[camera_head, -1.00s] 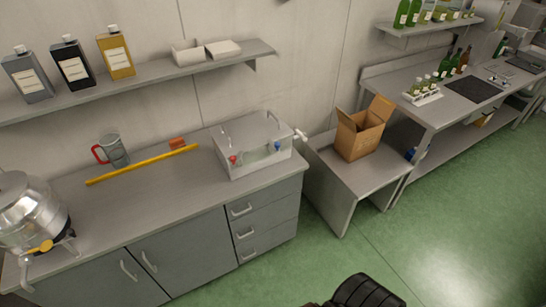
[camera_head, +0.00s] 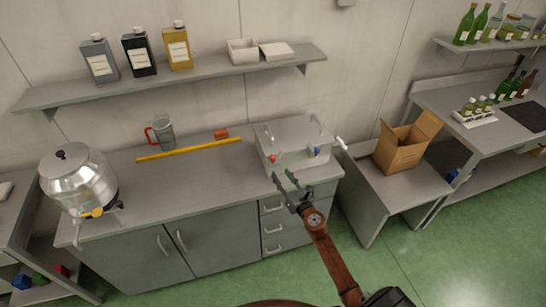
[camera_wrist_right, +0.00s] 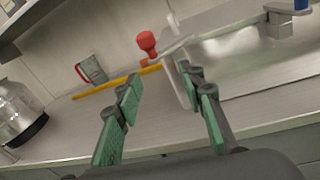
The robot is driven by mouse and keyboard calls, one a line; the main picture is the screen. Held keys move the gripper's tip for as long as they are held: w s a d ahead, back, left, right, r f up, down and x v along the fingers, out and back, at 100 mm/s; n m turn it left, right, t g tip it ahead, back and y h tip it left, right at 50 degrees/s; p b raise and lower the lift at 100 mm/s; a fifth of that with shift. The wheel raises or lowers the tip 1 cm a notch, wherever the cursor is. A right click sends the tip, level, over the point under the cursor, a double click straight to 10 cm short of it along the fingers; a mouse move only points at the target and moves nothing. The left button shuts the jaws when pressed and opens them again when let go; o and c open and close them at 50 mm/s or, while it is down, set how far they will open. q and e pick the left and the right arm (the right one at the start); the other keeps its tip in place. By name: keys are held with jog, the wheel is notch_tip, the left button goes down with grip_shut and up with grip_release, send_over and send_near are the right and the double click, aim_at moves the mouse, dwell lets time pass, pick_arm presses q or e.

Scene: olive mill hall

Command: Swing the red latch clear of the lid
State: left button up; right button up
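A pale metal box with a lid (camera_head: 292,130) stands at the right end of the counter. The red latch (camera_head: 272,159) is on its front left, and a blue latch (camera_head: 316,152) is on its front right. My right gripper (camera_head: 283,176) is open and empty, just in front of and below the red latch in the head view. In the right wrist view the red knob of the latch (camera_wrist_right: 147,43) stands beyond the fingers, apart from them. The parted green fingers (camera_wrist_right: 162,86) have nothing gripped between them. My left gripper is out of view.
A yellow stick (camera_head: 188,150), an orange block (camera_head: 221,133) and a red-handled mug (camera_head: 162,132) lie left of the box. A steel urn (camera_head: 78,180) is at the far left. An open carton (camera_head: 402,153) stands on the lower table at right.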

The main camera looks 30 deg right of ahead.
aim_at(274, 160)
jog(key=shift+n+t, duration=0.3)
jog(key=shift+n, duration=0.6)
jog(key=w+r, duration=0.1)
jog(key=w, duration=0.1)
jog(key=w+r, duration=0.1)
jog(key=w, duration=0.1)
jog(key=w+r+b, duration=0.1)
jog(key=w, duration=0.2)
jog(key=shift+r, duration=0.2)
jog(key=shift+w+d, duration=0.15)
jog(key=shift+w, duration=0.45)
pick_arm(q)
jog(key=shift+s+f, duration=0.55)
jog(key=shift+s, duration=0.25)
pick_arm(e)
jog(key=shift+c, duration=0.3)
grip_shut()
